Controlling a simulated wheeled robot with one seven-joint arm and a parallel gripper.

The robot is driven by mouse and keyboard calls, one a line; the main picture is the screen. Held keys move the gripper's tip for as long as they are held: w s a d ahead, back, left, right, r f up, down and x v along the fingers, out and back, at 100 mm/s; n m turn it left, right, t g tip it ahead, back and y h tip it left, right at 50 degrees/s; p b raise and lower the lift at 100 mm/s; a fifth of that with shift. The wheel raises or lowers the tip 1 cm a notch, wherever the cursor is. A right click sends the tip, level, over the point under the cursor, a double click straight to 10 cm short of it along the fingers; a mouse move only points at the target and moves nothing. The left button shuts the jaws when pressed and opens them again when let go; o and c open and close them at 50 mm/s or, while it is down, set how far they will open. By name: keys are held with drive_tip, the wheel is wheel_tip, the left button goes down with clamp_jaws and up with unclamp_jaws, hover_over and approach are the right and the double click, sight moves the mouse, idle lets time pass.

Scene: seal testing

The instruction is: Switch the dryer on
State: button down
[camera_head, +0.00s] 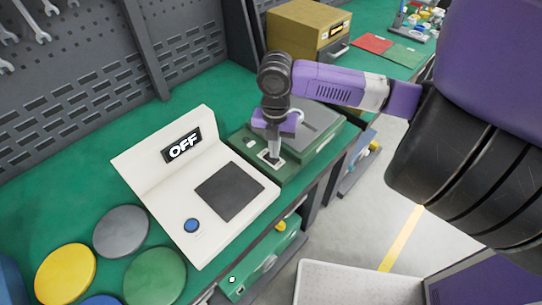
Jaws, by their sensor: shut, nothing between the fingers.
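A green box with a grey lid (312,131) stands on the workbench. A small pale switch plate (262,158) is on its near left corner. My gripper (272,152) points down over this plate, shut and empty, and hides part of it. I cannot tell whether the fingertips touch it. Left of the box stands a white device (150,160) with a display reading OFF (182,146), a dark square plate (229,191) and a round blue button (191,225). No label I can read says which one is the dryer.
Yellow (65,273), grey (121,231) and green (154,277) discs lie at the front left. A yellow-brown box (308,30) stands behind the arm. Red (372,43) and green (404,55) flat pieces lie farther right. A tool pegboard (70,85) rises behind the bench.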

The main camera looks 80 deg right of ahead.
drive_tip(key=shift+f+b, duration=0.6)
drive_tip(key=shift+f, duration=0.2)
idle(0.4)
drive_tip(key=shift+r, duration=0.1)
drive_tip(key=shift+r+p, duration=2.65)
drive_tip(key=shift+r, duration=0.8)
